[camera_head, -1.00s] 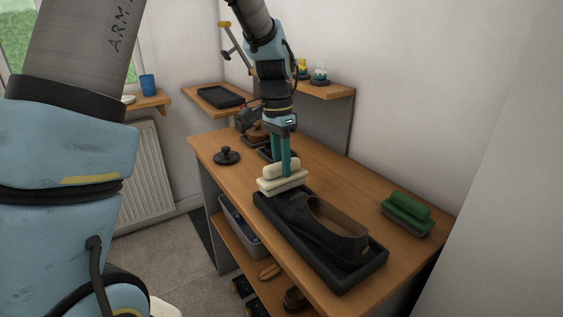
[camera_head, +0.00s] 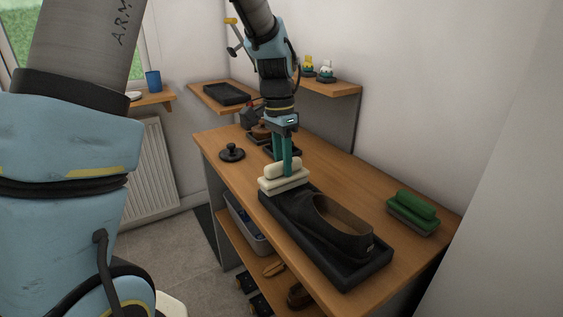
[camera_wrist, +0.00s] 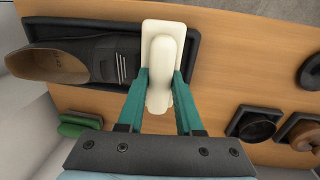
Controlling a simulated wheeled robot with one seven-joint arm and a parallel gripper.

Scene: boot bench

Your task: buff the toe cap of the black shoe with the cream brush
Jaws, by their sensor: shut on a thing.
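My gripper (camera_head: 283,162) is shut on the cream brush (camera_head: 284,180) by its raised handle. In the wrist view the cream brush (camera_wrist: 161,60) sits between the two green fingers (camera_wrist: 160,88). The black shoe (camera_head: 333,227) lies in a black tray (camera_head: 345,283) on the bench. In the wrist view the shoe (camera_wrist: 85,58) has its opening at the left and its laces near the brush. The brush is over the toe end and hides the toe cap. I cannot tell whether its bristles touch the shoe.
A green brush (camera_head: 411,212) lies on the bench (camera_head: 330,172) right of the tray. A black knobbed lid-like piece (camera_head: 232,153) stands at the left. Dark dishes and a brown item sit behind the gripper. Shelves (camera_head: 335,89) hold small items at the back.

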